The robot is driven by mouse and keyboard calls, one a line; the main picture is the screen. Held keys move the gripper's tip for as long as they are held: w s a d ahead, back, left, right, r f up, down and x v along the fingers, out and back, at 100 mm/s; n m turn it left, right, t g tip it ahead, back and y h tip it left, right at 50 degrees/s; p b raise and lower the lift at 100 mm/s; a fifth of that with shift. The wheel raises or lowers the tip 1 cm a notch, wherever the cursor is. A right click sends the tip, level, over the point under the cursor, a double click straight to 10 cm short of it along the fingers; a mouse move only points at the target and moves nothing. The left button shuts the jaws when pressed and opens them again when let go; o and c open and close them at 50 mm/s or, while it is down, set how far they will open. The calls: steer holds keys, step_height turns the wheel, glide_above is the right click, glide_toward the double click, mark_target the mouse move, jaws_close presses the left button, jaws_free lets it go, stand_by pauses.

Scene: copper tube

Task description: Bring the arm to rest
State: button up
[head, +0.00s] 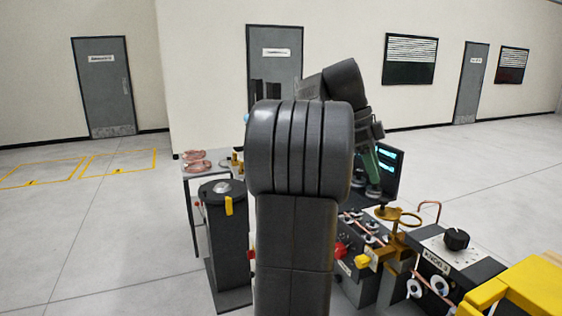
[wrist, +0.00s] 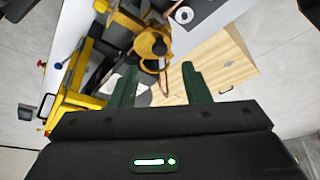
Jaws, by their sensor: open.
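My arm rises dark and bent through the middle of the head view and hides much of the bench behind it. My gripper (wrist: 159,68) shows in the wrist view with its two green fingers spread apart and nothing held between them. Beyond the fingers, a yellow machine part with a round head (wrist: 150,43) and a thin bent copper tube (wrist: 166,88) are visible. In the head view a bent copper tube (head: 430,204) stands beside a brass-coloured ring fixture (head: 410,219). Part of the green gripper shows behind my arm, near a dark screen.
A dark box with a black knob (head: 456,239) and a yellow machine (head: 522,288) stand at the lower right. A dark bin (head: 228,240) and a small table with copper coils (head: 197,163) are left of my arm. Open floor (head: 90,235) lies farther left.

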mark_target(384, 201)
steer(key=x, duration=0.6)
steer(key=shift+s+d+f+p, duration=0.15)
steer(key=shift+d+f+p, duration=0.1)
steer(key=shift+p, duration=0.1)
steer(key=shift+n+b, duration=0.5)
steer(key=shift+s+a+n+t+b, duration=0.15)
steer(key=shift+s+n+t+b, duration=0.3)
steer(key=shift+n, duration=0.25)
steer(key=shift+s+n+t+h, duration=0.25)
steer(key=shift+n+h, duration=0.05)
steer(key=shift+n, duration=0.4)
steer(key=shift+r, duration=0.2)
